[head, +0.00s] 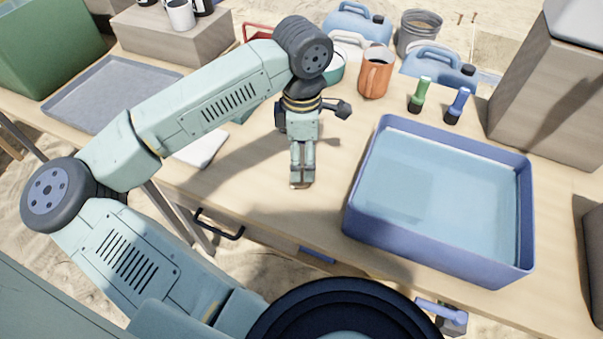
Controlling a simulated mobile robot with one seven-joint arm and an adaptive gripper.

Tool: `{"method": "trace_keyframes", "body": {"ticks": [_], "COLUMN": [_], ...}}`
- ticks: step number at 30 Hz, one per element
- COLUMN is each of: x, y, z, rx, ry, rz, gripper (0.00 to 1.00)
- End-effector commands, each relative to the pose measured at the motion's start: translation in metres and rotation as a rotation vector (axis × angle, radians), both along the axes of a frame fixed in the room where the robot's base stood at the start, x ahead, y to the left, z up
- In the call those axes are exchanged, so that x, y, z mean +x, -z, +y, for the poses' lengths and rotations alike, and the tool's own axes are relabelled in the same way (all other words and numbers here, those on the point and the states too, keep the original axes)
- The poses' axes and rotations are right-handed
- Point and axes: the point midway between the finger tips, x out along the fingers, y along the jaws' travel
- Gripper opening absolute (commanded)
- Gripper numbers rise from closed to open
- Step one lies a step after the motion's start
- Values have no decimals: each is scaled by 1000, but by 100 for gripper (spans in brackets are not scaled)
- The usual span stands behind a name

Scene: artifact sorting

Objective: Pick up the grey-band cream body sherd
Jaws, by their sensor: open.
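I cannot make out the grey-band cream body sherd in the head view; it may be hidden by my gripper or arm. My gripper (302,181) points down over the wooden table, left of the blue tub. Its fingers are open, and I see nothing held between them. The fingertips are close to the tabletop, but I cannot tell whether they touch it. A pale flat item (201,149) lies on the table left of my gripper, partly covered by my arm; I see no grey band on it.
A blue tub (430,249) of water stands right of my gripper. Behind are an orange mug (375,74), a green-handled brush (420,95) and a blue-handled one (458,106). A grey tray (110,95) lies at left. The table (260,205) is bare around my gripper.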

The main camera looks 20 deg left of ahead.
Motion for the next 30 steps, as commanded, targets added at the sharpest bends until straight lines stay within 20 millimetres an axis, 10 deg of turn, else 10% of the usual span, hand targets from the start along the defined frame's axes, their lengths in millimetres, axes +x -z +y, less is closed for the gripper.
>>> {"method": "trace_keyframes", "body": {"ticks": [21,30], "x": [-2,-2], "y": [56,55], "z": [0,0], "rx": [-3,-3], "ry": [2,2], "rz": [-1,-1], "gripper": [71,52]}}
